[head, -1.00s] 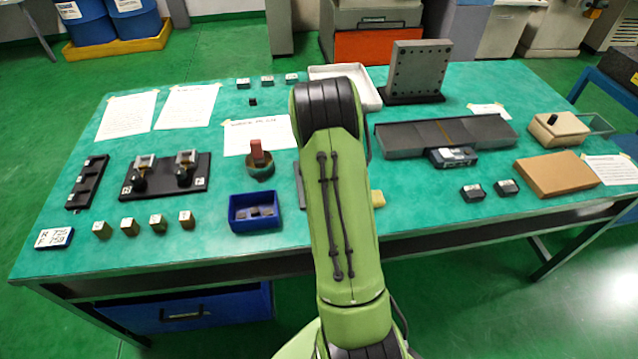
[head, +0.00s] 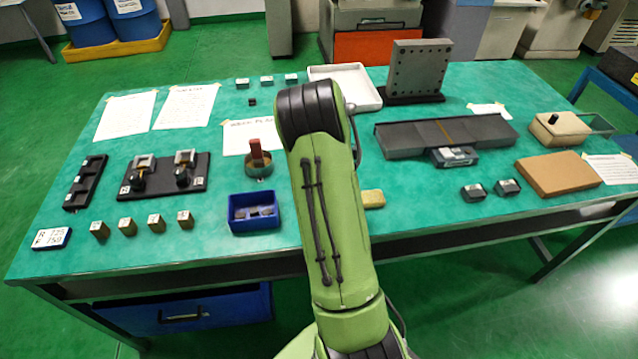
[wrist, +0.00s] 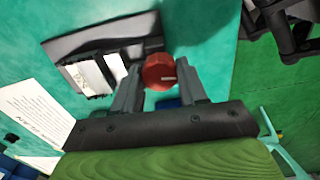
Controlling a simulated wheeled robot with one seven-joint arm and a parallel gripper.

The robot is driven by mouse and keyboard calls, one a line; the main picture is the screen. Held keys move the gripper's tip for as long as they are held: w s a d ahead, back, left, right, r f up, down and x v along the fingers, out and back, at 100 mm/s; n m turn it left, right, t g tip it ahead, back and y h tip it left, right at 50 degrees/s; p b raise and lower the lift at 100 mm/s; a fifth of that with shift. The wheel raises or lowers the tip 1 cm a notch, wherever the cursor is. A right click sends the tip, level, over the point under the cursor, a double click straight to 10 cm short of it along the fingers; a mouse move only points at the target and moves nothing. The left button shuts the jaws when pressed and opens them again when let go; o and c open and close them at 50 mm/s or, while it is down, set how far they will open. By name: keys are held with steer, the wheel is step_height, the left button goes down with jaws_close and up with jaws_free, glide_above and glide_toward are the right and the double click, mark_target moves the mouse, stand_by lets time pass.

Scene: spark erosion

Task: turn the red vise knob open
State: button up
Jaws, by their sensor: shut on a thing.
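The red vise knob (wrist: 158,71) shows in the wrist view, between the two fingers of my gripper (wrist: 160,82). The vise (wrist: 95,75) lies beyond the knob, a grey and white jaw block on a dark base plate (wrist: 100,36) on the green table. In the head view my green arm hides the gripper, the knob and the vise.
A dark double holder (head: 166,176) sits further left.

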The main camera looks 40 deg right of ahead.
steer(key=shift+w+n, duration=0.1)
steer(key=shift+n, duration=1)
steer(key=o, duration=1.1)
steer(key=shift+c, duration=0.2)
step_height(320, 180, up, 16)
steer(key=p, duration=0.3)
steer(key=shift+f, duration=0.1)
